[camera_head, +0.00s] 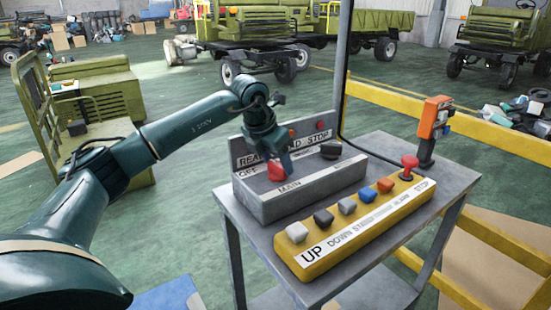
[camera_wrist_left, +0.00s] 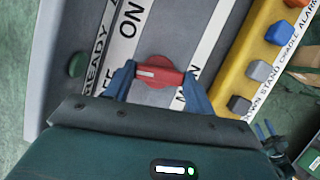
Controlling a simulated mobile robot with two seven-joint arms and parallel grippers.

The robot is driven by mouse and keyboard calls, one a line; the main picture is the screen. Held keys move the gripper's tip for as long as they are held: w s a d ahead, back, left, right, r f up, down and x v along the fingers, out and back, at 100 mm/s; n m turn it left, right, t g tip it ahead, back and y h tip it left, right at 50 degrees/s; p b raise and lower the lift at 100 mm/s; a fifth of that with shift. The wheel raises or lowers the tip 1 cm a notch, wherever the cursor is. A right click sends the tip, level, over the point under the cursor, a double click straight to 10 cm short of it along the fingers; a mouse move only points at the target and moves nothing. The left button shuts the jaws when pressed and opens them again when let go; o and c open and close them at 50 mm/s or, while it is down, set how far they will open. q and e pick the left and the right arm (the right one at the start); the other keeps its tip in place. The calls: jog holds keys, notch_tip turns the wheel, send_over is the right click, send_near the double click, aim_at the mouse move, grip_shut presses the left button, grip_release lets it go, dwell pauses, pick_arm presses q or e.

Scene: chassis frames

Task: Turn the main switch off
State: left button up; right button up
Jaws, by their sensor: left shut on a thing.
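The main switch is a red rotary knob (camera_head: 276,171) on the sloped face of the grey control box (camera_head: 300,198). In the left wrist view the red knob (camera_wrist_left: 160,72) has a raised bar with a pale mark at its left end. The label ON is above it, MAIN is at its right, and the OFF label is partly hidden. My left gripper (camera_head: 284,162) reaches down to the knob. In the wrist view its two blue fingers (camera_wrist_left: 159,84) are shut on the knob, one at each side.
A black knob (camera_head: 331,150) sits right of the switch. An orange handset (camera_head: 433,120) stands at the grey table's (camera_head: 455,185) back right. Yellow rails run behind.

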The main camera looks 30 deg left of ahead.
pick_arm(q)
jog(key=n, duration=0.2)
jog(key=n+y, duration=0.1)
jog(key=n, duration=0.1)
jog(key=shift+d+y, duration=0.15)
jog(key=shift+y, duration=0.15)
jog(key=shift+n+y, duration=0.4)
jog(key=shift+n, duration=1)
pick_arm(e)
jog(key=shift+w, duration=0.1)
pick_arm(q)
jog(key=shift+g, duration=0.3)
jog(key=o, duration=1)
jog(key=b+v, duration=0.1)
jog(key=v, duration=1.2)
jog(key=shift+s+d, duration=0.1)
jog(key=shift+d, duration=0.05)
pick_arm(e)
jog(key=shift+a+f, duration=0.1)
jog(key=shift+f, duration=0.1)
